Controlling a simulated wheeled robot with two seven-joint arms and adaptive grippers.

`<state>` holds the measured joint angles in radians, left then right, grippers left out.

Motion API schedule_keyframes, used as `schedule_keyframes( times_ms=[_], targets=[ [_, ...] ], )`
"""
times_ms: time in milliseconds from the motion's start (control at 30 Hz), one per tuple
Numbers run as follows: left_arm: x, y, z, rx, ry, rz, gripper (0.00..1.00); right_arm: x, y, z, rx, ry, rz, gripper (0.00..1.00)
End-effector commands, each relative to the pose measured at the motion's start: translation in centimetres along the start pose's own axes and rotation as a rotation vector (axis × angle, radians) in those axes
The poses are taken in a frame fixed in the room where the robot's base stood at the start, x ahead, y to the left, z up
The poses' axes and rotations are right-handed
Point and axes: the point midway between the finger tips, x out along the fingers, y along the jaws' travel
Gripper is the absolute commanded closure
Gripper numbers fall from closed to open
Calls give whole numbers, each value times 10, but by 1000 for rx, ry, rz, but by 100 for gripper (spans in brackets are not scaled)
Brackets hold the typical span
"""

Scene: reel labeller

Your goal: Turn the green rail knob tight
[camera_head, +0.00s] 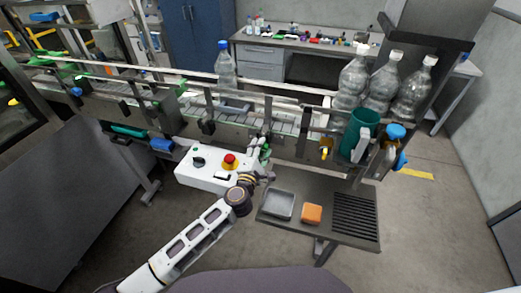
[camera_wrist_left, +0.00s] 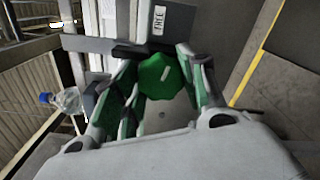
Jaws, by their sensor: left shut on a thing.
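In the left wrist view the green rail knob (camera_wrist_left: 165,77) is faceted, with a short pale mark on its face. It sits between the two fingers of my left gripper (camera_wrist_left: 158,80), which is shut on it. In the head view my left gripper (camera_head: 263,161) reaches up to the near side of the conveyor, just right of the white control box. Green shows at its fingertips there, but the knob is too small and covered to make out clearly. My right gripper is in neither view.
The white control box (camera_head: 207,171) with a red button (camera_head: 230,158) stands close left of my gripper. A side table (camera_head: 330,230) holds a grey tray (camera_head: 279,205) and an orange block (camera_head: 311,214). Bottles (camera_head: 383,84) and a green jug (camera_head: 360,135) stand at the right.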

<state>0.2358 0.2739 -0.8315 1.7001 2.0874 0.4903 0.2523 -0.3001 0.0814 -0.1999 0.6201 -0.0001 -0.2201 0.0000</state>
Motion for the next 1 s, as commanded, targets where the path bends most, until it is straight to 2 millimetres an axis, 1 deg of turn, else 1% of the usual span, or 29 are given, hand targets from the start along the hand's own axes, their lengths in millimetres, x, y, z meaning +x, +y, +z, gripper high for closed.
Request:
schedule_keyframes(
  times_ms=[600,800,1000],
  targets=[
    [0,-3,-1,519,0,-3,82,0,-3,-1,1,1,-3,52],
    [0,-3,-1,634,0,-3,82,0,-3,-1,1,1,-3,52],
    [0,-3,-2,697,1,-3,82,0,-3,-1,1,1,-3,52]
  ],
)
